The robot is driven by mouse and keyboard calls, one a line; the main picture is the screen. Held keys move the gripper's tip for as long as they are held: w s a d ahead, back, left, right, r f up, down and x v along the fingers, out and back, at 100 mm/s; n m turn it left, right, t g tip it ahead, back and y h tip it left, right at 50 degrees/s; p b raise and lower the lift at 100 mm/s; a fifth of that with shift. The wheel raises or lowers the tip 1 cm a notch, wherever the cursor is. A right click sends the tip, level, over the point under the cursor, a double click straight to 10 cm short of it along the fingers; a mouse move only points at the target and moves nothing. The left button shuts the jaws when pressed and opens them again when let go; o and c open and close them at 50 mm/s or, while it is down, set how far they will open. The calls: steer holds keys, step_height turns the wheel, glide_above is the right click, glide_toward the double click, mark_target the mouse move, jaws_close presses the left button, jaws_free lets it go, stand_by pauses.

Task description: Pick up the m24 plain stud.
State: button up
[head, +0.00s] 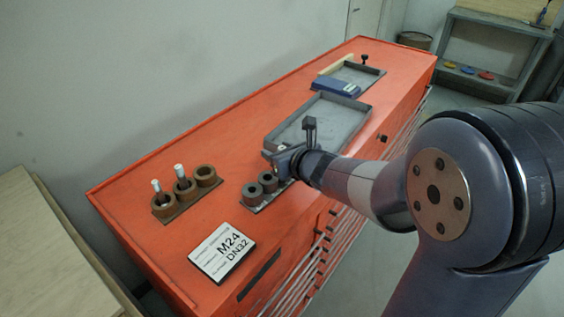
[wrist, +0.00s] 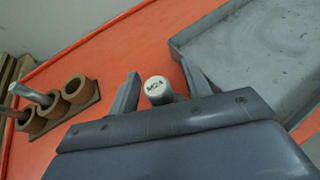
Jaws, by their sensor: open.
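The M24 plain stud (wrist: 157,88) shows in the wrist view as a pale round end marked "M24". It stands between the two open fingers of my gripper (wrist: 161,88), with a gap visible on the left side. Its lower part is hidden behind my gripper body. In the head view my gripper (head: 277,158) is over the far end of the grey stud holder (head: 253,207), and it hides the stud there. Two grey rings of that holder are visible and look empty.
A brown holder (head: 176,211) at the left has several rings and two white-topped studs (head: 156,186). A label plate (head: 222,252) reads "M24 DN32". A grey tray (head: 318,122) lies just beyond my gripper. A blue box (head: 337,86) sits farther back. The orange top (head: 130,196) is otherwise mostly clear.

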steer(key=shift+w+a+f, duration=0.1)
steer(key=shift+w+a, duration=0.05)
steer(key=shift+w, duration=0.05)
jaws_close()
stand_by(0.4)
